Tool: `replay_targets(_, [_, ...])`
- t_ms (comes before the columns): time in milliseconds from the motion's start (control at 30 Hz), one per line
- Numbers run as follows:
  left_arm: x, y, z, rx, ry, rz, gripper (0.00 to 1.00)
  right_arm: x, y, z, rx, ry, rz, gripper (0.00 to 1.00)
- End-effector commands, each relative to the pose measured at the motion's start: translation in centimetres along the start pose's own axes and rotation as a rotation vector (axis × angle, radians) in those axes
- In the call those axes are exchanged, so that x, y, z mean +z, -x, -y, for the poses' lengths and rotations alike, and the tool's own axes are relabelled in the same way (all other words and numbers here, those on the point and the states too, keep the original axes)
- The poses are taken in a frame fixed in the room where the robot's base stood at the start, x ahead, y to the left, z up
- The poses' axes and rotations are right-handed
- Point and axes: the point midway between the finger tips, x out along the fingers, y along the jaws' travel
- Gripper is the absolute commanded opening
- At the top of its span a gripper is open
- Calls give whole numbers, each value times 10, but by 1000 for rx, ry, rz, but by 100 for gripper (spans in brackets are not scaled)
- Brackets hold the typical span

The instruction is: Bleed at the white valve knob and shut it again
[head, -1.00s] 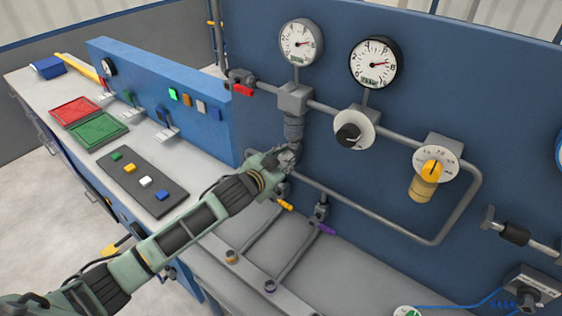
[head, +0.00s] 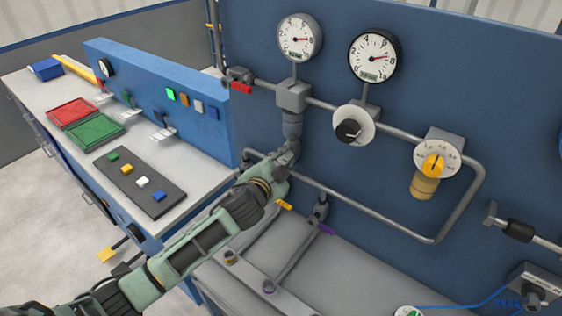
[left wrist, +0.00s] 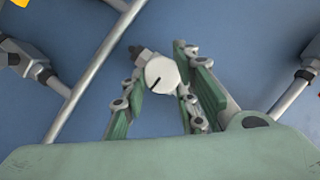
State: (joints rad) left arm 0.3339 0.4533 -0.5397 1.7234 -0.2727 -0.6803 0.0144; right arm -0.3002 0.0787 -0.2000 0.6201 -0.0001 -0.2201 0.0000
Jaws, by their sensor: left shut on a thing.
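In the head view my left gripper (head: 284,160) is at the pipework below the left gauge, against the blue panel, and hides the knob. My right gripper is in neither current view.
Two round gauges (head: 299,37) (head: 374,56) sit high on the blue panel (head: 455,60). A black knob (head: 348,131) and a yellow knob (head: 433,166) are to the right. A red lever (head: 240,88) is at upper left. Grey pipes (head: 365,213) run close around my gripper.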

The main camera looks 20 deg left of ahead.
Motion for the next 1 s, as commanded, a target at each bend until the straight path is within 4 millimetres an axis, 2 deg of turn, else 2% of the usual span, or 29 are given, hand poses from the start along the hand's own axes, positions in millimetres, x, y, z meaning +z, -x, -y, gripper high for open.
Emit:
replay_targets(33, [4,1,-11,18,0,8,1,0,0,0,0,0,0,41])
replay_targets(200, [5,1,-11,19,0,10,1,0,0,0,0,0,0,41])
replay_targets(233, [5,1,-11,19,0,10,29,0,-1,0,0,0,0,41])
replay_targets(367, [5,0,-11,18,0,10,40,0,-1,0,0,0,0,41])
replay_targets(867, [3,0,-5,8,-1,7,40,0,0,-1,1,1,0,41])
replay_targets(1000, [3,5,-4,7,-1,6,40,0,0,-3,4,2,0,41])
